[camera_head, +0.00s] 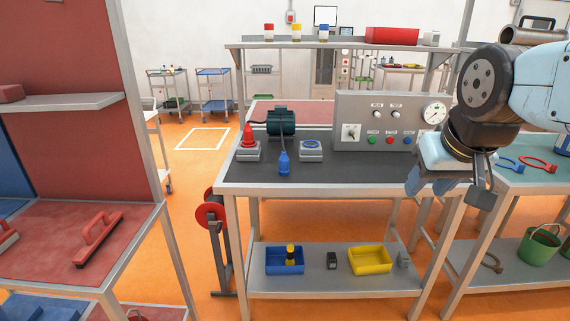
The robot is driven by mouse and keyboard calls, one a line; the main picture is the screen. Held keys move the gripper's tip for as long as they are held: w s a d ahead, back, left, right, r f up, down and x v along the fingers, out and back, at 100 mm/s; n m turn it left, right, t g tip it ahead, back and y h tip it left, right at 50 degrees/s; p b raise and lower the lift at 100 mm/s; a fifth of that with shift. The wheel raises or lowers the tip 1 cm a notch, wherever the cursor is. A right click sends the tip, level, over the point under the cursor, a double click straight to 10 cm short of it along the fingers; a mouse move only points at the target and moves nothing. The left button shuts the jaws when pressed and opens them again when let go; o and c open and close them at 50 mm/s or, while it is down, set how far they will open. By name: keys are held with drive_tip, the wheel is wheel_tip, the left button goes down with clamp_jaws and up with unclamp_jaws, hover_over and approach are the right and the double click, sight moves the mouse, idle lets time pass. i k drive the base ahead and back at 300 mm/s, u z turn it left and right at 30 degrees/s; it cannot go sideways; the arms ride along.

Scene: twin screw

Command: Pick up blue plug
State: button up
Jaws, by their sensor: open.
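The blue plug (284,164) stands near the front edge of the workbench's dark top (325,173). A dark cable runs from it up to a dark green motor-like unit (281,123) behind it. A grey socket box with a blue ring (311,150) is just right of the plug. A red plug (248,136) sits on another grey box (248,152) to the left. My gripper (448,191) hangs at the bench's right end, well right of the plug. It is open, fingers pointing down, with nothing seen between them.
A grey control panel (377,122) with knobs, buttons and a gauge stands at the bench's back right. The lower shelf holds a blue bin (285,260) and a yellow bin (370,261). A red-topped shelf unit (80,235) is at left. The bench top's front middle is clear.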

sight(283, 170)
drive_tip(key=u, duration=0.35)
drive_tip(key=i, duration=0.9)
drive_tip(key=z, duration=0.3)
